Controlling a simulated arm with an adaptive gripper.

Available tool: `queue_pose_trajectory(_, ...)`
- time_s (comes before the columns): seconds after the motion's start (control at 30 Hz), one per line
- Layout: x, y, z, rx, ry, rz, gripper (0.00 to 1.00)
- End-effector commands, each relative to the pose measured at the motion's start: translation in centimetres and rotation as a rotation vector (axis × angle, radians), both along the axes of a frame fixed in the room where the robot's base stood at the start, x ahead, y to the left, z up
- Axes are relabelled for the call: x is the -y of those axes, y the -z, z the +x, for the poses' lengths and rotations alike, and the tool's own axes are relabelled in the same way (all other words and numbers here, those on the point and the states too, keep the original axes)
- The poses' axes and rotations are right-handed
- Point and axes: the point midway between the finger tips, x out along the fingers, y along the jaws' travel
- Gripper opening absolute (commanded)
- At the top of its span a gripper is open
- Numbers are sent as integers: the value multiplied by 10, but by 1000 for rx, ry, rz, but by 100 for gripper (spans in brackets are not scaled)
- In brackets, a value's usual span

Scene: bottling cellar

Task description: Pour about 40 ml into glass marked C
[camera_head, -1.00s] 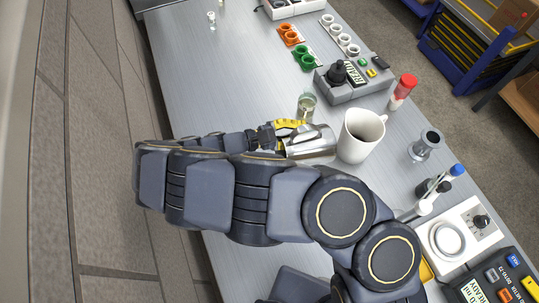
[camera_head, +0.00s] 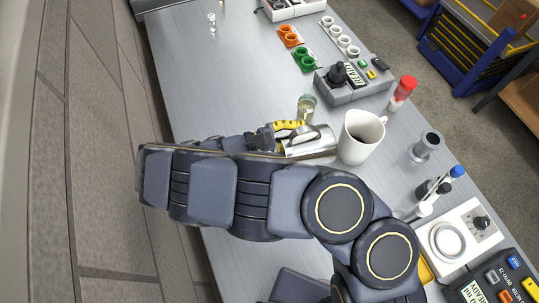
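A small clear glass (camera_head: 307,104) stands on the bench just beyond my gripper, with a little pale yellowish content low in it. No letter C can be read on it. My gripper (camera_head: 288,130), with yellow on its fingers, is at a shiny metal jug (camera_head: 312,146) and appears shut on it. The jug lies strongly tilted, nearly on its side, between the glass and a white mug. Its mouth and any stream of liquid cannot be made out. My arm hides part of the grip.
The white mug (camera_head: 358,137) stands close right of the jug.

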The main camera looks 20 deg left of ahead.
Motion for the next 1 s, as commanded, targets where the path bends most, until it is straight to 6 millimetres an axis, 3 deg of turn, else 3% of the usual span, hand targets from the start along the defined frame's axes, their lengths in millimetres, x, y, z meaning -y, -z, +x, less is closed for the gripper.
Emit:
queue_pose_trajectory(0.2,-1,-1,1,3,-20,-4,0)
queue_pose_trajectory(0.43,15,-11,13,-118,3,152,0)
queue_pose_trajectory(0.6,21,2,13,-206,12,226,0)
queue_pose_trajectory(1.0,25,4,13,-307,30,337,0)
